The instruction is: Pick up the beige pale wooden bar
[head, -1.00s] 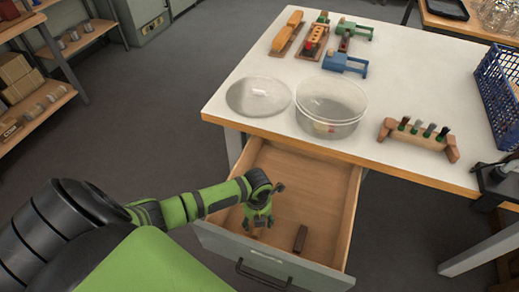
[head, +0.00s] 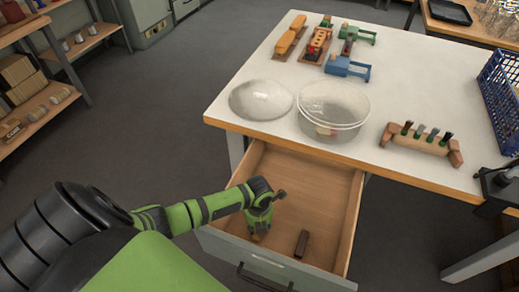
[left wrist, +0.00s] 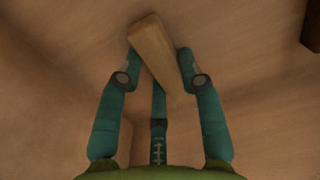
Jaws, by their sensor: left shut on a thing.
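The beige pale wooden bar (left wrist: 158,52) lies between the fingers of my left gripper in the left wrist view, tilted, close over the drawer floor. My left gripper (head: 258,231) reaches down into the open wooden drawer (head: 325,205); its fingers (left wrist: 158,56) are shut on the bar. In the head view the gripper mostly hides the bar. Whether the bar touches the drawer floor I cannot tell. My right gripper is not in view.
A dark brown bar (head: 302,243) lies in the drawer, right of my gripper. On the white table (head: 420,85) stand a clear round bowl (head: 335,118), a clear lid (head: 261,99), a wooden rack with brushes (head: 420,144), several wooden and coloured fixtures (head: 345,67) and a blue crate (head: 500,95).

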